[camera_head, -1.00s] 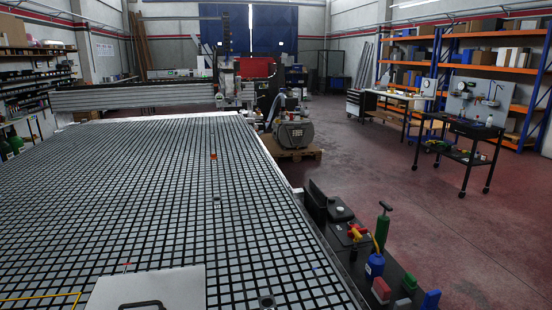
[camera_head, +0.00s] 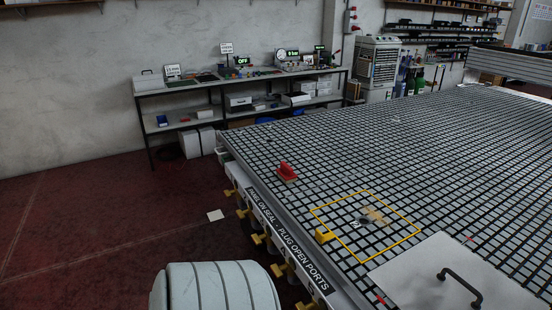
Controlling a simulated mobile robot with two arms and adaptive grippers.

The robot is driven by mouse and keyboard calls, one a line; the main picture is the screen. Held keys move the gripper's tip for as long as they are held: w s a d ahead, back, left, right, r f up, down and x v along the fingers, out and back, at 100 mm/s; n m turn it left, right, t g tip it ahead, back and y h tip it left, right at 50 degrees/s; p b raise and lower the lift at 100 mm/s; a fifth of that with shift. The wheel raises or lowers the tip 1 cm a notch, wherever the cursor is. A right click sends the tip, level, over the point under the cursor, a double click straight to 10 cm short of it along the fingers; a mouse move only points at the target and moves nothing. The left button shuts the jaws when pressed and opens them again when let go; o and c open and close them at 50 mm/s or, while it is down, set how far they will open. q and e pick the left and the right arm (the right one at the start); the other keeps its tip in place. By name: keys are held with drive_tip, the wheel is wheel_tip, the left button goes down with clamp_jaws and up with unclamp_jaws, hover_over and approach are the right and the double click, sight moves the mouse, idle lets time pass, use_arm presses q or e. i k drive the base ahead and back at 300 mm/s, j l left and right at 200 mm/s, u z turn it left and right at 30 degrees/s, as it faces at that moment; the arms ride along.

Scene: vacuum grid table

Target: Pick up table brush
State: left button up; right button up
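A red object with a raised handle, which looks like the table brush (camera_head: 287,172), stands on the black-and-white grid table (camera_head: 440,150) near its left edge. It is small in the view, so its bristles cannot be made out. Neither of my grippers is in view.
A yellow square outline (camera_head: 337,247) on the grid encloses a tan patch (camera_head: 376,216) and a small dark spot. A grey plate (camera_head: 440,283) with a black handle lies front right. Yellow valves (camera_head: 262,251) line the table's side.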

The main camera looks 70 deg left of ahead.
sight(286, 174)
drive_tip(key=u, duration=2.2)
drive_tip(key=j, duration=0.15)
drive_tip(key=i, duration=0.05)
